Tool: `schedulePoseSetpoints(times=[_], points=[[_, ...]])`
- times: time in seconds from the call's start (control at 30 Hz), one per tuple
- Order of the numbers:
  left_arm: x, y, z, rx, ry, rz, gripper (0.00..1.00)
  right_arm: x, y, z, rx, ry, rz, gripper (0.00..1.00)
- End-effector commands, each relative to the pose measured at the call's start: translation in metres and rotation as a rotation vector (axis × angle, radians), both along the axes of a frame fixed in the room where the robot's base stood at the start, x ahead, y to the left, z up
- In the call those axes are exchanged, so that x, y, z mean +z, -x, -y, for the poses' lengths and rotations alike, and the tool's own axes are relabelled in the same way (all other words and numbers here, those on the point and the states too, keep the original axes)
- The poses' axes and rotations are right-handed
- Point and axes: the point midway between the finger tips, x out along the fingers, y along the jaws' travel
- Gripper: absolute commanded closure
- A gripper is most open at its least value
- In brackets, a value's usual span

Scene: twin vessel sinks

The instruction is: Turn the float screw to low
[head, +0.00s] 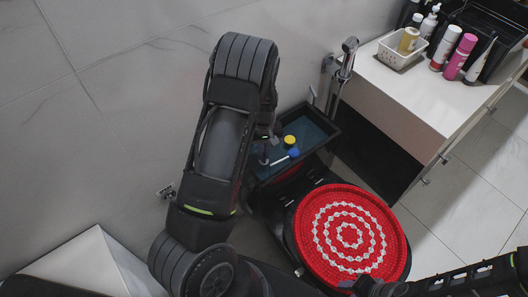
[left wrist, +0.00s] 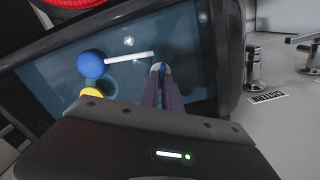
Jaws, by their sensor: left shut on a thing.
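An open black cistern (head: 330,128) with blue water stands against the wall. In it, a blue float ball (head: 294,153) sits on a white rod (head: 278,161), beside a yellow round part (head: 290,140). The left wrist view also shows the blue ball (left wrist: 91,63), the rod (left wrist: 130,57) and part of the yellow piece (left wrist: 92,92). My left gripper (head: 265,155) reaches down into the cistern. Its fingertips (left wrist: 160,70) are together at the rod's far end, shut on the float screw, which they mostly hide. My right gripper (head: 360,286) is low at the bottom right, its jaws unclear.
A red toilet lid with white rings (head: 347,235) lies in front of the cistern. A hand sprayer (head: 347,60) hangs on the wall behind. At the right, a white counter (head: 405,95) holds a basket (head: 400,55) and several bottles. The tiled floor at right is clear.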

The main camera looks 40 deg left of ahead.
Motion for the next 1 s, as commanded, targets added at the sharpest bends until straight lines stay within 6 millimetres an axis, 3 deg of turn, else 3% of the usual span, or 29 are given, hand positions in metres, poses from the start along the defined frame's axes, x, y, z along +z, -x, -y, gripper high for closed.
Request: schedulePoseSetpoints(times=[1.0], points=[[0.001,0.003,-0.001,0.963,-0.001,-0.001,1.0,0.018,0.0,0.0,0.0,0.0,-0.001,0.64]])
